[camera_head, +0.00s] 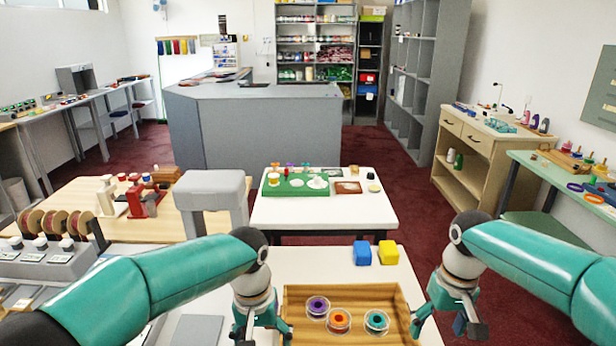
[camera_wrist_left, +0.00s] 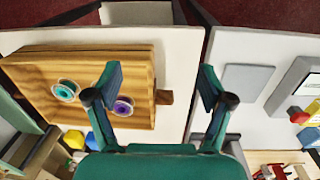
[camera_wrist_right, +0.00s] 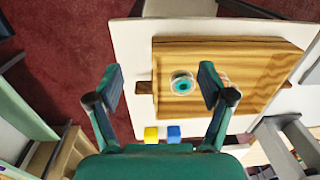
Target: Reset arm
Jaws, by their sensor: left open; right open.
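My left gripper (camera_head: 262,328) is open and empty at the left end of the wooden tray (camera_head: 402,300). My right gripper (camera_head: 447,322) is open and empty at the tray's right end. Both appear above the table, apart from the spools. In the tray lie a purple spool (camera_head: 318,306), an orange spool (camera_head: 339,320) and a teal spool (camera_head: 376,321). The left wrist view shows the teal spool (camera_wrist_left: 65,90) and part of the purple spool (camera_wrist_left: 123,105).
A blue block (camera_head: 362,253) and a yellow block (camera_head: 388,252) stand behind the tray on the white table (camera_head: 310,265). A grey stool (camera_head: 212,186) and a second white table (camera_head: 318,210) stand beyond. A machine with reels (camera_head: 50,250) is at left.

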